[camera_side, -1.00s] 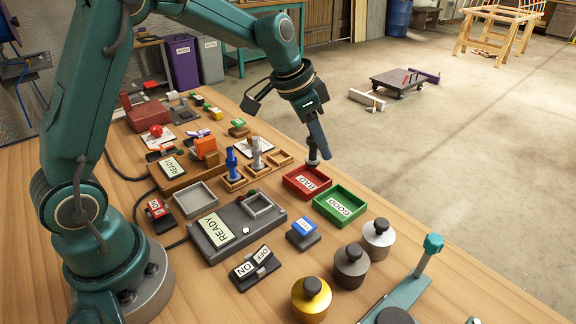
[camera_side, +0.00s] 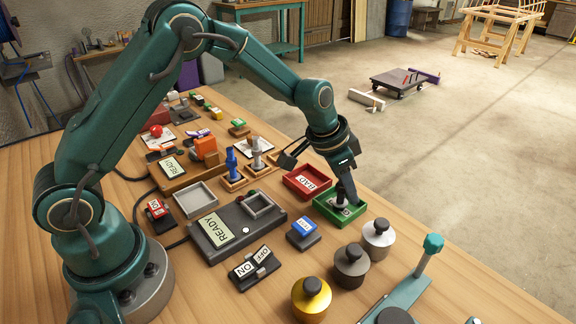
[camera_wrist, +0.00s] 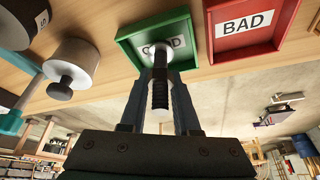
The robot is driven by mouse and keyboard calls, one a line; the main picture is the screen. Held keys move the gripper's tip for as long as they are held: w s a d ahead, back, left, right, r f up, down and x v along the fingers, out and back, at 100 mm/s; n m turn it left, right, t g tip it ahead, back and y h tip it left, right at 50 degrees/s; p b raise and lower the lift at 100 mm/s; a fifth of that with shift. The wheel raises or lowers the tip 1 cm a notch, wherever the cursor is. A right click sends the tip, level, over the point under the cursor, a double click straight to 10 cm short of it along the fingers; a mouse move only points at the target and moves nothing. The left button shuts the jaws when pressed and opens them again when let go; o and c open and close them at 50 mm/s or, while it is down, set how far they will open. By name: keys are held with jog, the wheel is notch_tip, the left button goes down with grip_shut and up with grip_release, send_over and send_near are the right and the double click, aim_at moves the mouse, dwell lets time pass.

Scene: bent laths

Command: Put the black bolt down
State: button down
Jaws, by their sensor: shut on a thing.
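My gripper (camera_side: 348,192) points down over the green tray labelled GOOD (camera_side: 324,210). It is shut on the black bolt (camera_side: 340,200), whose dark threaded shank (camera_wrist: 160,92) shows between the fingers (camera_wrist: 160,100) in the wrist view. The bolt is roughly upright, with its far end over the tray's label. The green tray (camera_wrist: 126,37) also shows in the wrist view, its label partly covered by the bolt. I cannot tell whether the bolt touches the tray floor.
The red tray labelled BAD (camera_side: 294,177) stands beside the green one. Silver (camera_side: 378,238), dark grey (camera_side: 350,268) and gold (camera_side: 311,300) knobbed weights stand close in front. A wooden rack with a blue bolt (camera_side: 231,165) is to the left. The table edge is near on the right.

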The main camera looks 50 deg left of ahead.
jog(key=shift+f, duration=0.15)
jog(key=c, duration=0.6)
grip_release()
jog(key=shift+c, duration=0.2)
jog(key=shift+s+r, duration=0.1)
jog(key=shift+r, duration=0.45)
jog(key=v, duration=1.1)
jog(key=s+a+r+n+y, duration=0.1)
jog(key=s+n, duration=0.1)
jog(key=s, duration=0.8)
jog(key=s+a+r+n+t, duration=0.1)
jog(key=s+a+n, duration=0.1)
jog(key=s, duration=0.8)
jog(key=shift+s+a+n+y, duration=0.3)
jog(key=shift+n+y, duration=0.1)
jog(key=shift+n, duration=0.1)
